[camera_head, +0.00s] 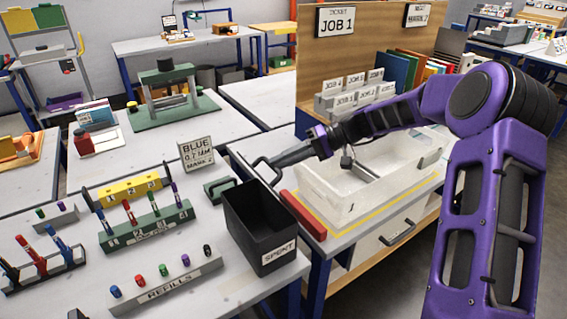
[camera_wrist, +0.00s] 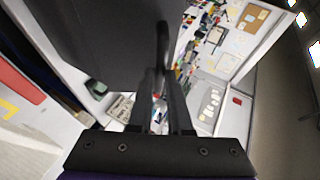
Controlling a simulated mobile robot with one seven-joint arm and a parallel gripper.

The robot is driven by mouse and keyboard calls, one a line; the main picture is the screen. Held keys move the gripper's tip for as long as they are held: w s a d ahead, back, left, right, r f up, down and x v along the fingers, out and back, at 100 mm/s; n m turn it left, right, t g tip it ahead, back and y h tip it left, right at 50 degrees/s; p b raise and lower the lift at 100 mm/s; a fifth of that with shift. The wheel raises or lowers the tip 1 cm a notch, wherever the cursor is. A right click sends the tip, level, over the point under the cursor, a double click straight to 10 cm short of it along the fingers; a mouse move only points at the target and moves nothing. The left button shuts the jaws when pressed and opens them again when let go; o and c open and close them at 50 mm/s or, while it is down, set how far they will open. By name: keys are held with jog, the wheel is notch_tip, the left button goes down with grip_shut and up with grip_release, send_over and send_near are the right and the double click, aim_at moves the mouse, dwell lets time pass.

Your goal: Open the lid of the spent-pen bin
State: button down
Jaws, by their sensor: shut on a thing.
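The spent-pen bin (camera_head: 246,230) is a black box labelled SPENT at the front edge of the table, in the middle of the head view. My gripper (camera_head: 278,163) is above and behind it, shut on a thin dark bar handle (camera_head: 258,168). In the wrist view the handle (camera_wrist: 163,45) runs between the fingers of my gripper (camera_wrist: 160,92), beside a large dark panel (camera_wrist: 100,35) that fills the upper left. The panel looks like the lid or a bin wall; I cannot tell which. The lid's angle is not clear from these frames.
A white tray (camera_head: 314,200) and a red bar (camera_head: 303,215) lie right of the bin. A green pen rack (camera_head: 147,228), a refills rack (camera_head: 165,284) and a sign (camera_head: 197,154) stand to the left. A gap separates the two tables.

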jog(key=shift+w+d+f+m+g+y+b, duration=0.1)
jog(key=shift+w+d+f+m+g+y, duration=0.1)
jog(key=shift+w+d+f+y, duration=0.25)
jog(key=shift+w+d+f+m+g+y+b, duration=0.15)
jog(key=shift+w+d+f+m+g+y, duration=0.1)
jog(key=shift+d+y, duration=0.35)
jog(key=shift+w+d+f+m+g+y+b, duration=0.15)
jog(key=shift+w+d+f+y, duration=0.1)
jog(key=shift+d+f+y, duration=0.25)
jog(key=shift+d+r, duration=0.1)
jog(key=shift+r, duration=0.05)
jog(key=c, duration=0.8)
grip_release()
jog(key=shift+c, duration=0.2)
jog(key=shift+w+r, duration=0.1)
jog(key=shift+r, duration=0.1)
jog(key=v, duration=1.7)
jog(key=shift+d+f, duration=0.1)
